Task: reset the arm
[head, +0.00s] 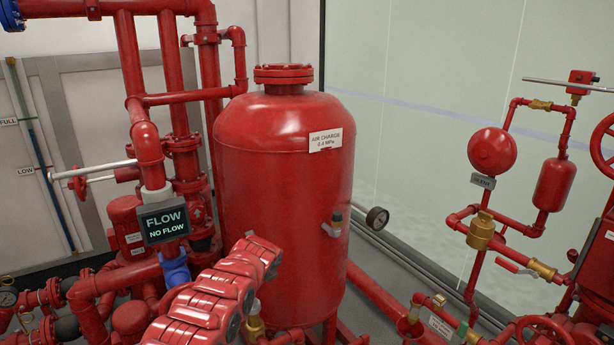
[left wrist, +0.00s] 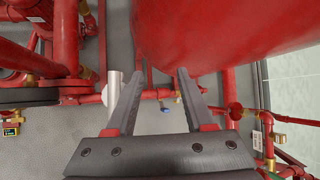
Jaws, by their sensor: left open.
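My left gripper (left wrist: 161,76) shows in the left wrist view with its two dark fingers spread apart and nothing between them. The fingertips point toward the lower edge of a large red rounded body, probably the air tank (left wrist: 225,30), and the pipes below it. I cannot tell whether they touch anything. In the head view the red air tank (head: 285,190) stands upright in the middle, with an "AIR CHARGE" label. I cannot make out either gripper in the head view. My right gripper is not in view.
A FLOW / NO FLOW sign (head: 164,222) hangs left of the tank among dense red pipes. More pipes and a brass valve (head: 481,231) stand at right. Grey floor (left wrist: 75,145) shows between pipes.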

